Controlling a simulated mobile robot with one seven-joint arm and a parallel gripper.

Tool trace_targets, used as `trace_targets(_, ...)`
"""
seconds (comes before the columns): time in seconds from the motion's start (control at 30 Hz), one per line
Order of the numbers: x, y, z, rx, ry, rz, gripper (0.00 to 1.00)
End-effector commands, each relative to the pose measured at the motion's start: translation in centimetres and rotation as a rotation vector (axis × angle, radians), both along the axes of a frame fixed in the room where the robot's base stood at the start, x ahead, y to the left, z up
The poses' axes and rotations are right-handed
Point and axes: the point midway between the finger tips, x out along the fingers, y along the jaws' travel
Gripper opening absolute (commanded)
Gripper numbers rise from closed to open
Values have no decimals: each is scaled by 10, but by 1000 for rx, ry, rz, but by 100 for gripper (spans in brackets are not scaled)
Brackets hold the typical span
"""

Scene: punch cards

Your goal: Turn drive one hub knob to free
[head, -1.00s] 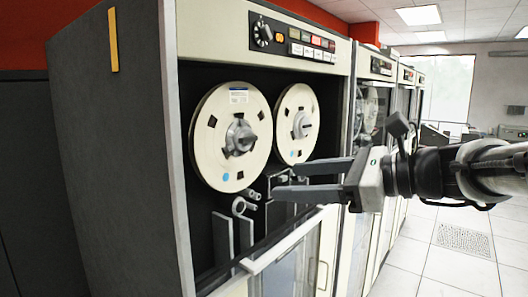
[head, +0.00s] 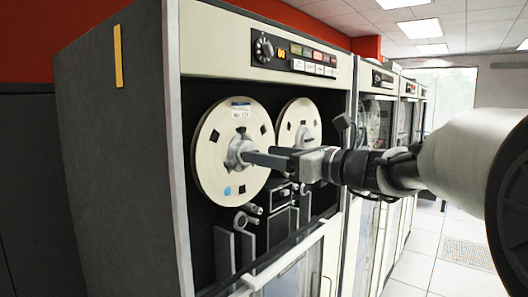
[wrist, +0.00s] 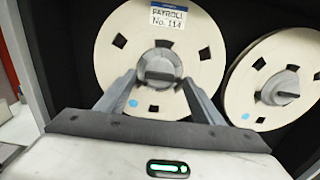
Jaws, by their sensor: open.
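The left tape reel (head: 208,160) on the nearest drive is cream with a label at its top; in the wrist view the label on this reel (wrist: 205,65) reads "PAYROLL No. 114". Its grey hub knob (wrist: 160,66) has a bar-shaped grip lying about level in the wrist view. In the head view my gripper's fingers partly hide the knob (head: 238,152). My gripper (head: 250,158) points at the hub from the right. In the wrist view my gripper (wrist: 160,85) is open, with one finger on either side of the knob. I cannot tell if either finger touches it.
A second reel (head: 298,112) with its own hub knob (wrist: 280,88) is close on the right. A control panel (head: 293,55) with a dial and buttons is above. The glass door (head: 290,272) stands below the reels. More drives (head: 406,110) line up to the right.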

Motion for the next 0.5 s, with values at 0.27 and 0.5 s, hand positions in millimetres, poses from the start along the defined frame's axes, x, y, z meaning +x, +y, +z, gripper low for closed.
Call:
trace_targets(0.27, 19, 25, 0, 0, 0, 1, 61)
trace_targets(0.5, 21, 27, 0, -1, -1, -1, 61)
